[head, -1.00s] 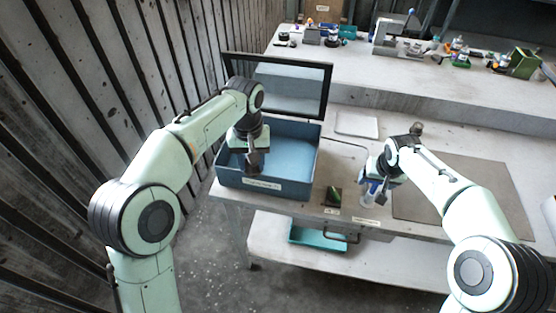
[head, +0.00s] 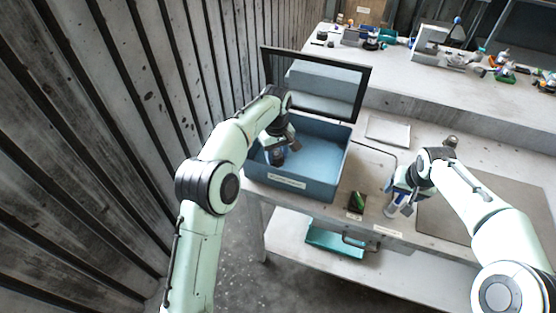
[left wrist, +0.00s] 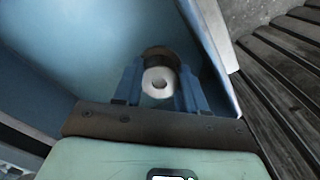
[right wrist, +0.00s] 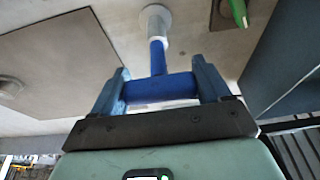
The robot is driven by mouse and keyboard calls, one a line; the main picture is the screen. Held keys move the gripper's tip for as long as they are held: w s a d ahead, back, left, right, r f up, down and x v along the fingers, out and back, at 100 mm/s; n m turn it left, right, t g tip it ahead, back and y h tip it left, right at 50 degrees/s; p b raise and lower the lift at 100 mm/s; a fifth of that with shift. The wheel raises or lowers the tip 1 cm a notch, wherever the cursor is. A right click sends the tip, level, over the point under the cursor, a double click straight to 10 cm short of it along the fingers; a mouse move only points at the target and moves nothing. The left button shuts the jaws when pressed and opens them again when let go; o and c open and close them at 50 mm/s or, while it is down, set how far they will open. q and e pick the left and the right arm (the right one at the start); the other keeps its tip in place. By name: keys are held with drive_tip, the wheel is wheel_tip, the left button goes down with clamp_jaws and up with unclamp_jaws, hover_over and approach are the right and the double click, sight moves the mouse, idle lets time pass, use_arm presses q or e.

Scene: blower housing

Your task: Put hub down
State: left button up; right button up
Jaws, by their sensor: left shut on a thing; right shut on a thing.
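My left gripper (head: 279,157) is inside the outline of the open blue box (head: 318,190), near its left front part. In the left wrist view the left gripper (left wrist: 160,88) is shut on a round white piece with a centre hole, seemingly the hub (left wrist: 157,76), with a brown part behind it. The blue box interior (left wrist: 90,45) lies beyond; I cannot tell whether the hub touches the floor. My right gripper (head: 392,208) is at the table's front, right of the box. It is shut on a blue T-shaped tool (right wrist: 160,87) with a pale cylindrical end.
The box lid (head: 318,80) stands open at the back. A dark pad with a green item (head: 357,202) lies between box and right gripper. A grey plate (head: 388,132) and a flat mat (head: 480,205) lie on the table. A teal tray (head: 335,241) sits below.

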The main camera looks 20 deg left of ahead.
sight(277, 161)
use_arm(q)
drive_tip(key=shift+f, duration=1.65)
drive_tip(key=shift+f, duration=0.1)
drive_tip(key=o, duration=1.1)
wheel_tip(277, 161, up, 12)
drive_tip(key=shift+r, duration=0.15)
